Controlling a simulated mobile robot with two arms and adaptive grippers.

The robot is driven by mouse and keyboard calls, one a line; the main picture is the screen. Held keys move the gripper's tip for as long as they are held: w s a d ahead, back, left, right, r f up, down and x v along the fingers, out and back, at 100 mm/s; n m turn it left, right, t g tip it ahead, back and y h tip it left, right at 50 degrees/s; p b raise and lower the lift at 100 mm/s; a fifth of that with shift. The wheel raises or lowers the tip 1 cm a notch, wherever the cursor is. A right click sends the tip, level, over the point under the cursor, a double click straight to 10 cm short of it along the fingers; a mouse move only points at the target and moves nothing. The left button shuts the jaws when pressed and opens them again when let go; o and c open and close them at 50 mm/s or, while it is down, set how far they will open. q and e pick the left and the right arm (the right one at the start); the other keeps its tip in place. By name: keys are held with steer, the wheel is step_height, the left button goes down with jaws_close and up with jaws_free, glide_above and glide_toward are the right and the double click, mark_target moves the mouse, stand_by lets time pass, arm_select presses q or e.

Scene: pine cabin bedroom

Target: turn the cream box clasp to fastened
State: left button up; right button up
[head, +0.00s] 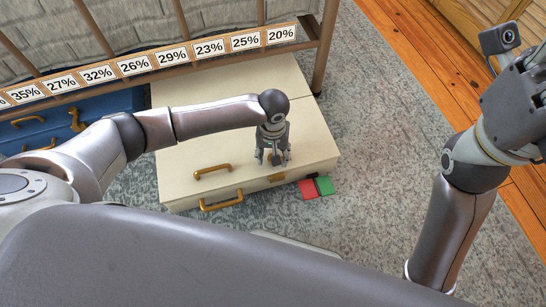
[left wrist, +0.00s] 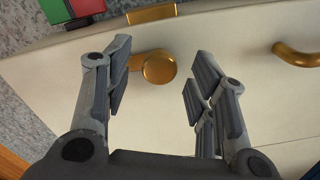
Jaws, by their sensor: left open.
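The cream box (head: 190,184) lies on the rug partly under the bed. Its brass clasp (left wrist: 158,66) has a round knob with a short tab pointing left in the left wrist view, apart from a brass plate (left wrist: 151,13) at the lid edge. In the head view the plate (head: 277,178) shows at the front edge, and my gripper hides the knob. My left gripper (head: 273,160) is open, pointing down over the clasp; its fingers (left wrist: 160,82) stand either side of the knob, apart from it. My right gripper (head: 515,110) is at upper right, its fingers not clear.
A red (head: 308,189) and green (head: 325,186) marker lies beside the front right corner. A blue box (head: 50,126) is left. The bed rail (head: 130,68) with percentage labels overhangs behind. Rug is clear at right.

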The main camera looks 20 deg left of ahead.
arm_select(q)
steer(key=shift+f, duration=0.3)
steer(key=shift+c, duration=0.2)
